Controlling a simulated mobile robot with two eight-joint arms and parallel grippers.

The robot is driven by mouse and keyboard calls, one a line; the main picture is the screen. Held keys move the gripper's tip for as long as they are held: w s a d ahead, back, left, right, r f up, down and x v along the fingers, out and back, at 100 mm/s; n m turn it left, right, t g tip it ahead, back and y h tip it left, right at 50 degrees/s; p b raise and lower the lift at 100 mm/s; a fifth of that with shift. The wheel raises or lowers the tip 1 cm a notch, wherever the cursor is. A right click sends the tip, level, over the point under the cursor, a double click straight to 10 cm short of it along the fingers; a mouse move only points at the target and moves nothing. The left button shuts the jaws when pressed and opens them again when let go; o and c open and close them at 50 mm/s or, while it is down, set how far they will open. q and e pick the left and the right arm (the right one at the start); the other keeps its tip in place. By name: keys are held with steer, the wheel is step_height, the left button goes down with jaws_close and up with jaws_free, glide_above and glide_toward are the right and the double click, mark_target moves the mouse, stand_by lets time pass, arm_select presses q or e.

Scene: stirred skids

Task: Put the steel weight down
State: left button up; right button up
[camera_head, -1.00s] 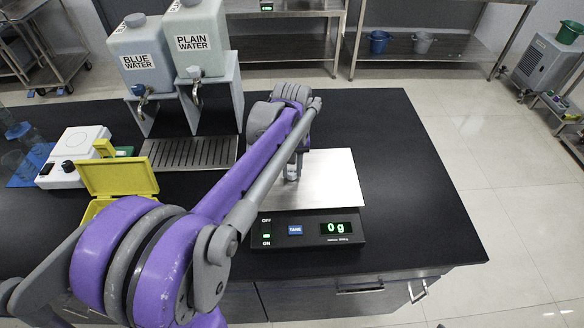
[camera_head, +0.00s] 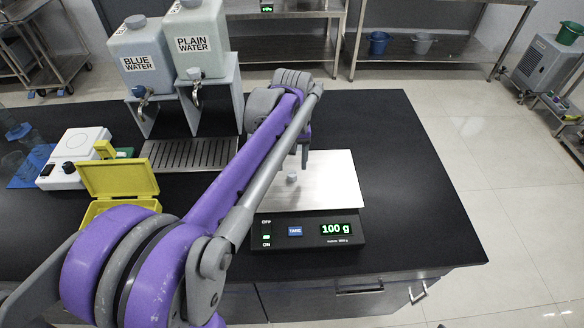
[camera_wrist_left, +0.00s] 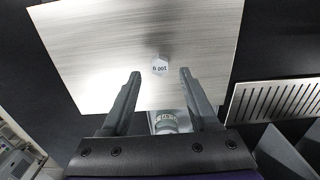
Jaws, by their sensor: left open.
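The steel weight (camera_head: 292,176) stands on the steel pan (camera_head: 335,180) of the digital scale (camera_head: 310,230). The scale's display reads 100 g in green. My left gripper (camera_head: 304,155) is above the pan, just behind the weight in the head view. My right gripper is not in view.
A yellow open box (camera_head: 120,180) and a white hotplate-like device (camera_head: 75,155) are on the left. Two water dispensers (camera_head: 198,45) stand behind, over a slotted drain tray (camera_head: 190,153). The black bench (camera_head: 410,180) is clear right of the scale.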

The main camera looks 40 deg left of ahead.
mark_target(292, 174)
arm_select(q)
step_height(292, 174, up, 9)
steer(key=shift+f, duration=0.15)
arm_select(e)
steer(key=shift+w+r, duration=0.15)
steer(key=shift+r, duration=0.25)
